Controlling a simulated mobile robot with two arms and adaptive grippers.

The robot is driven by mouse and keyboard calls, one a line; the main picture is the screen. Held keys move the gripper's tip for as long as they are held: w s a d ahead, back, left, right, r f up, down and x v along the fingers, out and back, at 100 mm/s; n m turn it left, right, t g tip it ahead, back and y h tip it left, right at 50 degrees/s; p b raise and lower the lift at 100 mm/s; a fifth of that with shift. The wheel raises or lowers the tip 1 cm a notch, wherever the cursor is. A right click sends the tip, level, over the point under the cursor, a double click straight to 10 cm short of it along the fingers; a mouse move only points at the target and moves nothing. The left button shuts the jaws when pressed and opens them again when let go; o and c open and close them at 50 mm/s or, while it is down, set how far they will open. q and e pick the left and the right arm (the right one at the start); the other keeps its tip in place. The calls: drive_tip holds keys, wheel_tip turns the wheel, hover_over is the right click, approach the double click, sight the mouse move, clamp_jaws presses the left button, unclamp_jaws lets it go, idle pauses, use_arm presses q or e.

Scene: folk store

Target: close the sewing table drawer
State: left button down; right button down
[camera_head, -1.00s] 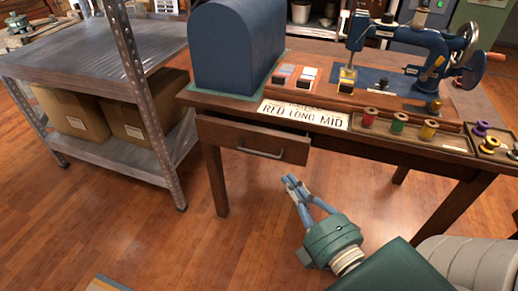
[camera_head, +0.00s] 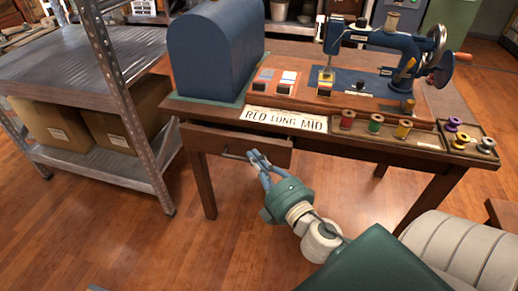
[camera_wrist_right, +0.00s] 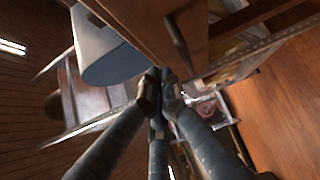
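The sewing table (camera_head: 440,205) is dark wood. Its drawer (camera_head: 207,138) stands partly pulled out at the left of the table front, with a metal bar handle (camera_head: 232,156). My right gripper (camera_head: 254,156) is in front of the drawer, by the right end of the handle, which its tips partly overlap in the head view. In the right wrist view the fingertips (camera_wrist_right: 160,84) are close together with nothing seen between them, and the drawer front with its dark handle (camera_wrist_right: 178,42) is just ahead of them. Contact cannot be told. My left gripper is not in view.
On the tabletop are a blue sewing machine (camera_head: 395,45), a blue domed cover (camera_head: 212,55), a "RED LONG MID" sign (camera_head: 286,119) and thread spools (camera_head: 375,123). A metal shelf (camera_head: 110,165) with cardboard boxes stands left.

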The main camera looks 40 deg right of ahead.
sight(266, 145)
drive_tip(key=shift+w+d, duration=0.85)
drive_tip(key=shift+d, duration=0.25)
drive_tip(key=shift+w+d, duration=0.1)
drive_tip(key=shift+d, duration=0.05)
drive_tip(key=w+d, duration=0.2)
drive_tip(key=d, duration=0.1)
drive_tip(key=shift+w+p, duration=0.3)
drive_tip(key=shift+p, duration=0.05)
drive_tip(key=shift+w+d, duration=0.15)
drive_tip(key=shift+d, duration=0.05)
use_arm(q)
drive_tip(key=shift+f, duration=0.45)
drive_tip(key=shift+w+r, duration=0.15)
